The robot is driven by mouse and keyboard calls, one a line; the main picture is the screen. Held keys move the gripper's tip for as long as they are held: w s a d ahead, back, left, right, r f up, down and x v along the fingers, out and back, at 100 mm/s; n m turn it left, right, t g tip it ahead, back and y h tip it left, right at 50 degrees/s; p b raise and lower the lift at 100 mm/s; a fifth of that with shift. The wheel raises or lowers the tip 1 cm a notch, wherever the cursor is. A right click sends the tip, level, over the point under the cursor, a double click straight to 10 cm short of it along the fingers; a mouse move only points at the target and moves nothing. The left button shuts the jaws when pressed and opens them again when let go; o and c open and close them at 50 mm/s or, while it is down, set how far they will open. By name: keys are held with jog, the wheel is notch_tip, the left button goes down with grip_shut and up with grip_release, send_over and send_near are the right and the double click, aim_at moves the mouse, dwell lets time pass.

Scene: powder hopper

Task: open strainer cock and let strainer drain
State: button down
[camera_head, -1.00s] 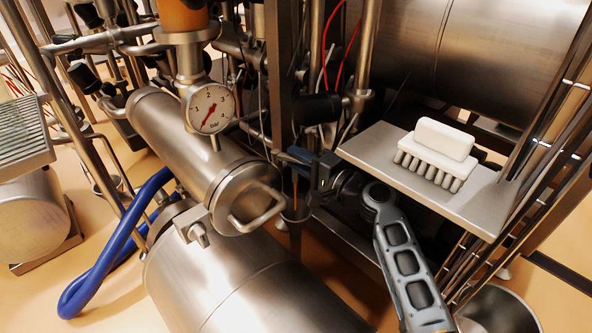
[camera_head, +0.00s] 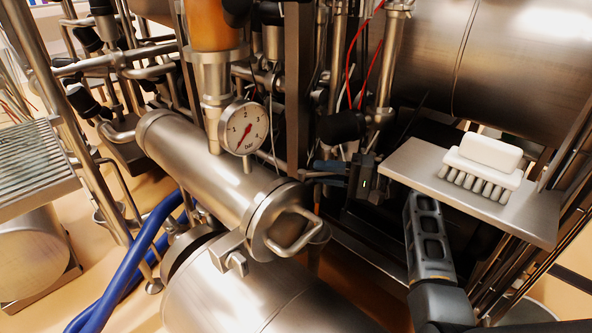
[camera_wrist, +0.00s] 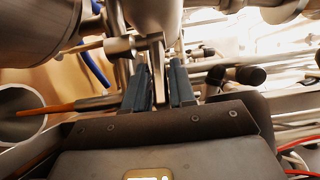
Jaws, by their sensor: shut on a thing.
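The strainer is a steel cylinder (camera_head: 205,168) with a looped handle on its end cap, slanting across the middle of the head view. A dial gauge (camera_head: 243,128) stands beside it. My gripper (camera_head: 320,174) is just right of the end cap. In the wrist view my gripper (camera_wrist: 160,72) is shut on a flat steel lever (camera_wrist: 158,80), apparently the cock's handle, which joins a small steel valve body (camera_wrist: 125,45). An orange streak (camera_wrist: 80,104), looking like liquid, runs from near the fingers into an open steel cup (camera_wrist: 22,100).
A steel shelf (camera_head: 415,165) with a white brush (camera_head: 483,165) is close above my arm. A large tank (camera_head: 255,290) lies below the strainer, blue hoses (camera_head: 125,270) at left. Frame posts and pipes crowd around the gripper. Dark knobs (camera_wrist: 250,75) are right of the fingers.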

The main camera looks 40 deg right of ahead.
jog(key=shift+w+n+g+y, duration=0.25)
jog(key=shift+n+g+y, duration=0.35)
jog(key=shift+y, duration=0.2)
jog(key=shift+f, duration=0.1)
jog(key=c, duration=1)
grip_release()
jog(key=shift+d, duration=0.1)
